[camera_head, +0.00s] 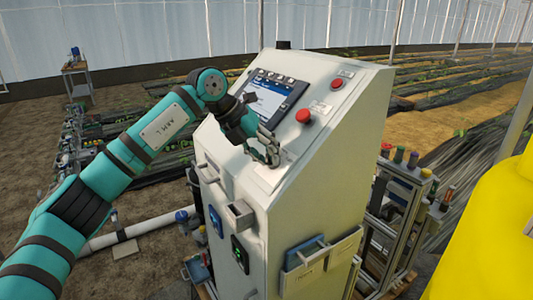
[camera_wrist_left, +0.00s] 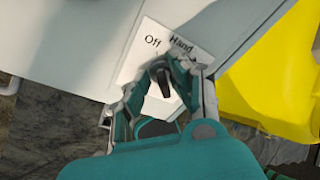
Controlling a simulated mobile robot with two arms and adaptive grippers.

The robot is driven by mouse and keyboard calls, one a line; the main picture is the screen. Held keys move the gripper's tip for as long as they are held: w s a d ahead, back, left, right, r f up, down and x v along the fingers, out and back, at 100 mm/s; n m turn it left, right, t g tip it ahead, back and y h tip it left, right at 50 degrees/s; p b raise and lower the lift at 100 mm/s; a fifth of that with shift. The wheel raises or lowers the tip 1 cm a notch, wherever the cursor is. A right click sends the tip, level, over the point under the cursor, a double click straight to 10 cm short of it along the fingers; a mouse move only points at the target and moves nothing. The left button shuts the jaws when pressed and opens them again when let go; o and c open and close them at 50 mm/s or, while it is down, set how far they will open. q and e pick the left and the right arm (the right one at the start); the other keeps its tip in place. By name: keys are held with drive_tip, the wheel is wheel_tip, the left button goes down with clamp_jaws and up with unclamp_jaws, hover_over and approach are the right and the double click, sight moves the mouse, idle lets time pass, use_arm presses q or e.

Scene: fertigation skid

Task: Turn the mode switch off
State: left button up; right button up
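The mode switch (camera_wrist_left: 164,84) is a black knob on a pale plate with the words "Off" and "Hand", seen in the left wrist view. The knob's handle stands between my left gripper's fingertips (camera_wrist_left: 165,73). The two fingers lean in from both sides and close around the knob. In the head view my left gripper (camera_head: 268,153) is at the lower part of the white cabinet's sloping panel (camera_head: 318,136), and it hides the switch there. My right gripper is in neither view.
The panel also carries a screen (camera_head: 266,95) and red buttons (camera_head: 303,116) above and right of the gripper. Boxes and a handle (camera_head: 240,214) jut from the cabinet's front. A large yellow object (camera_head: 490,240) stands close on the right.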

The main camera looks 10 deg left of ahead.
use_arm(q)
drive_tip(key=shift+d, duration=0.1)
drive_tip(key=shift+r, duration=0.15)
drive_tip(key=shift+a+r, duration=0.2)
drive_tip(key=shift+r, duration=0.1)
drive_tip(key=v, duration=1.1)
drive_tip(key=shift+s+a+f, duration=0.1)
drive_tip(key=shift+s+a, duration=0.05)
drive_tip(key=shift+a, duration=0.05)
